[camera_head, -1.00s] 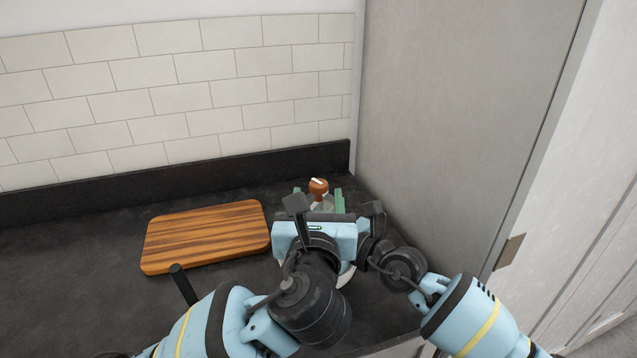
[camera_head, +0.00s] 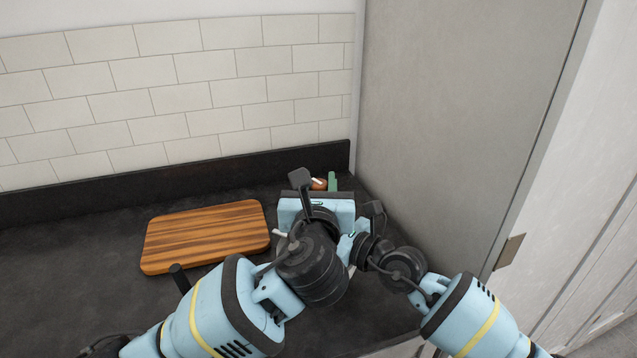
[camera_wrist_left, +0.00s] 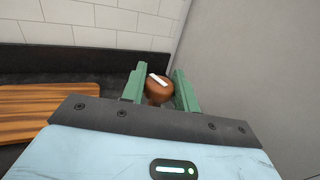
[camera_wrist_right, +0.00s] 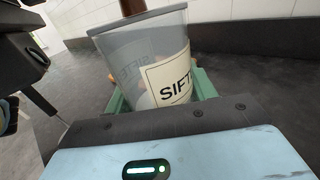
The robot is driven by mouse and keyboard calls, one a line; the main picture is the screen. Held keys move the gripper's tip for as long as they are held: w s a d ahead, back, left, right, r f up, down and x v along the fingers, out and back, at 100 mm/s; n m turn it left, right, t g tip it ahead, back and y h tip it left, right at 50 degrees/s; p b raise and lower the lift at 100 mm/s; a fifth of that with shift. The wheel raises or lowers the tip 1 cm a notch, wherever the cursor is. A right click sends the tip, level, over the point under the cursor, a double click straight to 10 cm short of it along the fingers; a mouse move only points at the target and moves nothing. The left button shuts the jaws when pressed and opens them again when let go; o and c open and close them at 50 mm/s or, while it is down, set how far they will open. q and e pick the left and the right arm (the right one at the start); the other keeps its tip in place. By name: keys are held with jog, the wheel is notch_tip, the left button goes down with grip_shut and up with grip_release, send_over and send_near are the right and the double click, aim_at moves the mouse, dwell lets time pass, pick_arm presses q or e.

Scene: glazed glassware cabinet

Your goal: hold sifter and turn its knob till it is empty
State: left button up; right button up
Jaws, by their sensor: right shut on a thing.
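The sifter (camera_wrist_right: 140,58) is a clear grey container with a cream "SIFTER" label, partly cut off by my right gripper. My right gripper (camera_wrist_right: 160,98) is shut on its body and holds it somewhat tilted in the right wrist view. The brown round knob (camera_wrist_left: 160,92), with a white mark on top, lies between the green fingers of my left gripper (camera_wrist_left: 159,84). I cannot tell whether those fingers touch it. In the head view only the top of the knob (camera_head: 318,184) shows behind my left gripper. How much is in the sifter is unclear.
A striped wooden board (camera_head: 207,236) lies on the dark counter (camera_head: 80,250) to the left. A grey panel (camera_head: 450,110) stands close on the right. The tiled wall (camera_head: 180,90) is behind. The counter left of the board is free.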

pick_arm(q)
jog(key=shift+c, duration=1)
jog(key=shift+n+g+y, duration=0.3)
jog(key=shift+n+y, duration=1.3)
jog(key=shift+y, duration=0.9)
jog(key=o, duration=0.9)
jog(key=shift+o, duration=0.2)
jog(key=shift+s, duration=0.1)
jog(key=v, duration=1.2)
jog(key=shift+o, duration=0.2)
jog(key=shift+f, duration=0.1)
